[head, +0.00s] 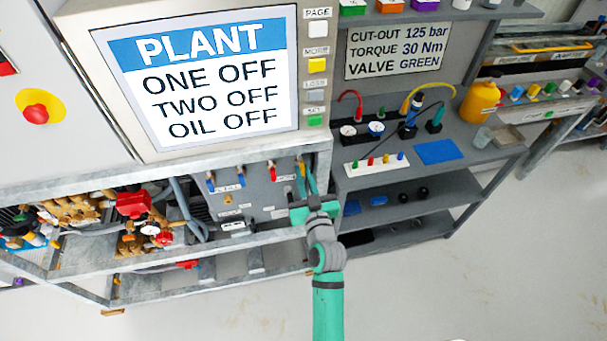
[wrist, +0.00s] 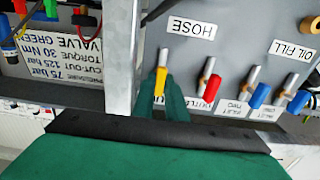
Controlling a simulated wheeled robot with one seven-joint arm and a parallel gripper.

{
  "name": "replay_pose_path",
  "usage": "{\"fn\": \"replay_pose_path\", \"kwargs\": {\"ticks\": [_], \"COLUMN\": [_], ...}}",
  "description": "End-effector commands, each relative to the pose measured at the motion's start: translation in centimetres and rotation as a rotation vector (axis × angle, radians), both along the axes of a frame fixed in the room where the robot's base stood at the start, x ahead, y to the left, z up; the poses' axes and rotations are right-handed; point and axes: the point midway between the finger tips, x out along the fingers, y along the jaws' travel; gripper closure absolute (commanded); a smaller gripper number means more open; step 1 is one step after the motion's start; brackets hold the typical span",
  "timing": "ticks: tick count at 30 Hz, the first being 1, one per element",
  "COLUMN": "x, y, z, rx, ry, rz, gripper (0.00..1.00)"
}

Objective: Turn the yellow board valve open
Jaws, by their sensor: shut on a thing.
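The yellow board valve (head: 301,167) is the rightmost of several lever valves on the grey panel under the plant screen. In the wrist view its yellow grip (wrist: 159,82) hangs below a silver stem and lies roughly in line with the panel's other levers, a little more upright. My gripper (wrist: 160,98) has its two green fingers on either side of the yellow grip, shut on it. In the head view my gripper (head: 308,187) reaches the panel's right end from below and partly hides the valve's lower part.
A red-handled valve (wrist: 211,87) is beside the yellow one, with blue-handled valves (wrist: 260,95) beyond. A grey frame post (wrist: 121,60) stands close on the other side. A shelf unit (head: 440,190) is to the right in the head view. The floor in front is clear.

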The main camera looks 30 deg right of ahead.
Motion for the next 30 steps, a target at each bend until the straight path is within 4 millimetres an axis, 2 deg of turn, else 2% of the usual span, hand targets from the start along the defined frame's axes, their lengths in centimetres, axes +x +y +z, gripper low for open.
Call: {"fn": "replay_pose_path", "kwargs": {"ticks": [11,12,14,24,30], "x": [-0.1,-0.1,-0.1,-0.2,-1.8], "y": [0.0,0.0,0.0,0.0,0.6], "z": [-0.1,-0.1,-0.1,-0.1,-0.1], "rx": [-0.006,-0.006,-0.005,-0.004,-0.005], "ry": [0.004,0.004,0.004,0.003,0.005], "rz": [-0.001,-0.001,-0.001,0.0,0.0], "gripper": [1.0,0.83,0.7,0.7,0.7]}}
